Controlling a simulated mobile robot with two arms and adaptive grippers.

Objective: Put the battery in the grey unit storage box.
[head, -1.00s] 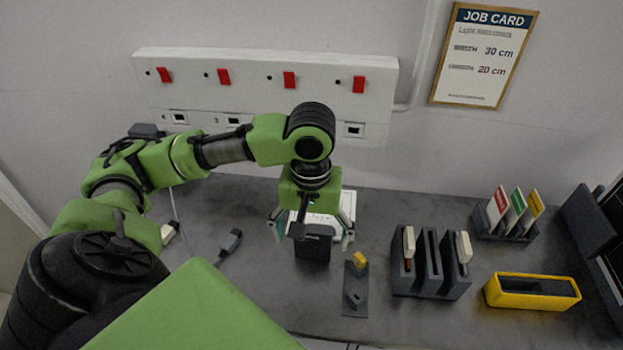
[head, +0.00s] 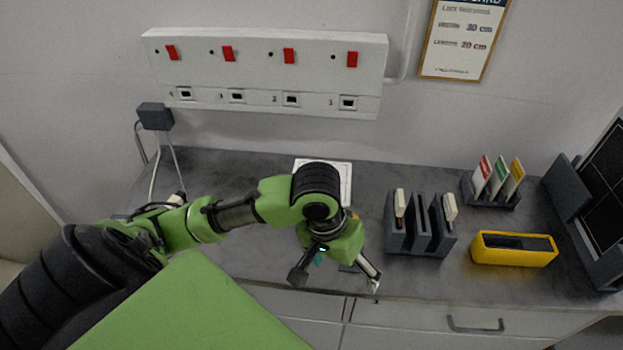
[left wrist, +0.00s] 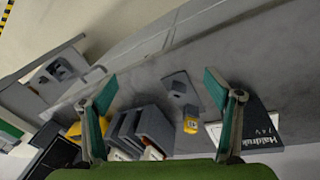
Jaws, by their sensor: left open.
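The battery seems to be the black box marked "Haldruk 7.4 V" (left wrist: 258,128), lying on the worktop at the right of the left wrist view, partly behind a finger. In the head view my arm hides it. The grey storage box seems to be the dark grey slotted holder (head: 394,242), right of my left gripper, with pale-topped items in its outer slots. It also shows in the left wrist view (left wrist: 152,122). My left gripper (head: 334,280) is open and empty, pointing down near the worktop's front edge. My right gripper is not in view.
A small dark plate (left wrist: 176,80) and a yellow piece (left wrist: 191,121) lie near the gripper. A yellow box (head: 512,257), a card rack (head: 492,198) and a dark-framed panel (head: 590,220) stand at right. A socket strip (head: 260,60) is on the wall.

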